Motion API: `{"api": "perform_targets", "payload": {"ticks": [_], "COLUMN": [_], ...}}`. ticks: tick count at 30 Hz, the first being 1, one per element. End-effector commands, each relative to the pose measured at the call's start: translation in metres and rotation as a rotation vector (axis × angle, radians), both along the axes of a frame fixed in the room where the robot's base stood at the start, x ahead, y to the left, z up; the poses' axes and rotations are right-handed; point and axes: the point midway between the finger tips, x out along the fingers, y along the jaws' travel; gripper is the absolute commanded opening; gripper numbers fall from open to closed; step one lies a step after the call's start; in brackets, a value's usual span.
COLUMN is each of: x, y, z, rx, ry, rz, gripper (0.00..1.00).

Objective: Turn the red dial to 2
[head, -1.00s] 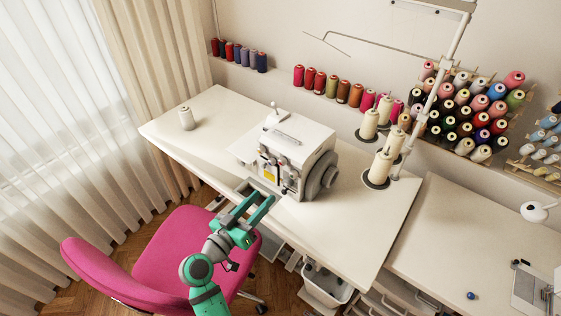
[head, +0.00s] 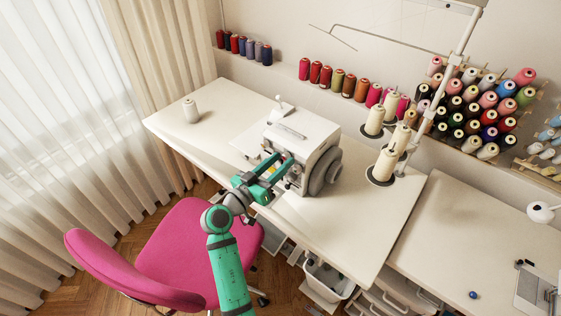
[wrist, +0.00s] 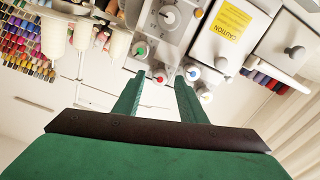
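A white sewing machine (head: 305,143) stands on the table, with small coloured dials on its front. In the wrist view, the red-marked dial (wrist: 161,74) shows between and beyond my two green fingertips. The red dial's number setting is too small to read.
A larger grey dial (wrist: 168,16) and a yellow caution label (wrist: 229,20) are close by on the machine. Thread cones (head: 384,164) stand right of the machine. A pink chair (head: 180,250) is below my arm. The table's left part is mostly clear.

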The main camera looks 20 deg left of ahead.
Motion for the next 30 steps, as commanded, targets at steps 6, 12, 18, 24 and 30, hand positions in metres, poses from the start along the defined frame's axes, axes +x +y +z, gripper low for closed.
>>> {"api": "perform_targets", "payload": {"ticks": [6,12,18,24,30], "x": [0.0073,0.0072,0.0071,0.0071,0.0073], "y": [-0.0025,-0.0026,-0.0027,-0.0028,-0.0035], "z": [-0.0003,-0.0003,-0.0003,-0.0003,-0.0002], "rx": [-0.001,0.000,0.000,-0.008,-0.064], "ry": [0.000,0.000,0.000,0.003,0.023], "rz": [0.000,0.000,0.000,0.000,-0.001], "gripper": [0.38,0.38,0.00,0.00,0.00]}}
